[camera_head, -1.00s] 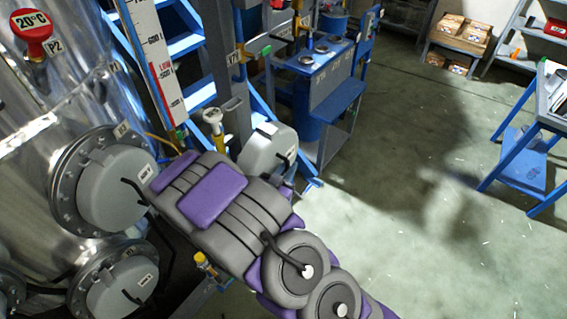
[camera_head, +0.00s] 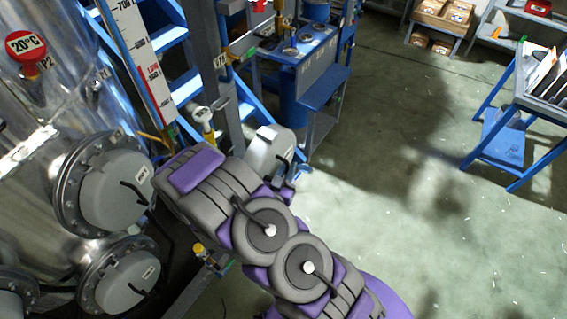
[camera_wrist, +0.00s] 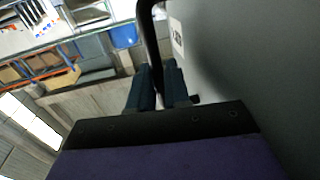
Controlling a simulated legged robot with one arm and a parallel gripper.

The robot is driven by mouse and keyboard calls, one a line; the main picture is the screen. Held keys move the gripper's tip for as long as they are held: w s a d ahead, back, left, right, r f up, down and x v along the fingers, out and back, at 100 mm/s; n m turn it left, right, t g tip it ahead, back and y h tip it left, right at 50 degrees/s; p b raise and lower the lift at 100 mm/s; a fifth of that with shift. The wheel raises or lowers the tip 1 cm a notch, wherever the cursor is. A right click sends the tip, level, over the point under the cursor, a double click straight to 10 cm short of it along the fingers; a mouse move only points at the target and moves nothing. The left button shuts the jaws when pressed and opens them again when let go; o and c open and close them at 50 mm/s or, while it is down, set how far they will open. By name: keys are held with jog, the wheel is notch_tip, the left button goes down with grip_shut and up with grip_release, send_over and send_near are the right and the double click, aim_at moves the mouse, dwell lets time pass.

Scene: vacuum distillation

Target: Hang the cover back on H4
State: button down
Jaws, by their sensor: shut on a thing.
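A grey round cover (camera_head: 266,154) with a white label is beyond my arm in the head view, in front of a blue frame. In the wrist view, the cover (camera_wrist: 250,60) fills the right side, and its label is too blurred to read. My gripper (camera_wrist: 158,82) is shut on the cover's black handle (camera_wrist: 150,35). In the head view my arm mostly hides the gripper. A silver tank at left carries flanged ports with grey covers, an upper one (camera_head: 118,190) and a lower one (camera_head: 130,283). I cannot tell which place is H4.
A blue ladder (camera_head: 180,85) and a level scale (camera_head: 140,65) stand beside the tank. A small valve with a yellow body (camera_head: 206,125) is near my arm. A blue bench (camera_head: 318,85) stands behind. The green floor (camera_head: 400,190) at right is clear up to a blue-legged table (camera_head: 500,150).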

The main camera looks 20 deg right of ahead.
jog(key=s+d+p, duration=0.4)
jog(key=s+p, duration=0.2)
jog(key=p, duration=0.1)
jog(key=shift+s+d, duration=0.3)
jog(key=shift+d, duration=0.05)
dwell(0.6)
